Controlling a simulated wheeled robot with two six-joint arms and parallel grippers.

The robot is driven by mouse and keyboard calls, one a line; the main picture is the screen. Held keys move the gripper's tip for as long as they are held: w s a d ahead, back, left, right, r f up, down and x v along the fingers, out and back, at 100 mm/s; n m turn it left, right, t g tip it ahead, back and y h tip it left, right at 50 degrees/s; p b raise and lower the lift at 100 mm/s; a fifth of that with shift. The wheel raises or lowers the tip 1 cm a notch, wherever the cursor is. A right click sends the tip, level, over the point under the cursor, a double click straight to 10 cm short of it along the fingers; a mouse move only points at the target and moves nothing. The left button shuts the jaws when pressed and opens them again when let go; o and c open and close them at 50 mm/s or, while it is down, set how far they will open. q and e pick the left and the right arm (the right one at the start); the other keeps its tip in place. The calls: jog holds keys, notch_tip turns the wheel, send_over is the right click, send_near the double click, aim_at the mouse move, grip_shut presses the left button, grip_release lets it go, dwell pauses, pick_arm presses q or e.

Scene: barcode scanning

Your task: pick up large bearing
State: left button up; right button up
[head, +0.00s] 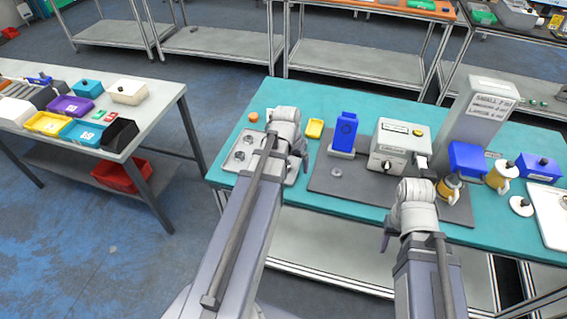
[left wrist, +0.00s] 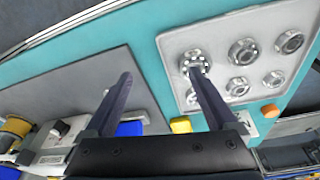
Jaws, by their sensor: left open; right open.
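A light grey tray (head: 233,163) lies at the left end of the teal table, partly hidden by my left arm; in the left wrist view the tray (left wrist: 222,75) holds several metal bearings in rows. The bearing with a ring of visible balls (left wrist: 194,62) sits in the upper left pocket, and I cannot tell for certain which is the large one. My left gripper (left wrist: 160,76) is open and empty above the table; its right finger overlaps this bearing in the picture. My right gripper (head: 412,236) is low by the table's front edge; its jaws are open.
A grey mat (head: 320,180) carries a small metal ring (head: 336,172), a blue device (head: 345,132) and a grey machine box (head: 398,145). Blue boxes and yellow cylinders crowd the right. A side table (head: 150,110) stands left.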

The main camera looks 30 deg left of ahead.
pick_arm(q)
jog(key=shift+t, duration=0.4)
jog(key=a+b, duration=0.1)
jog(key=a, duration=0.1)
jog(key=w+a+f, duration=0.1)
jog(key=a, duration=0.1)
jog(key=w+a+f+b, duration=0.1)
jog(key=a, duration=0.1)
jog(key=shift+a+f+b, duration=0.15)
jog(key=shift+b, duration=0.15)
jog(key=b+x, duration=0.5)
jog(key=shift+w, duration=0.3)
jog(key=c, duration=1.4)
jog(key=shift+c, duration=0.2)
notch_tip(320, 180, up, 10)
jog(key=p, duration=1)
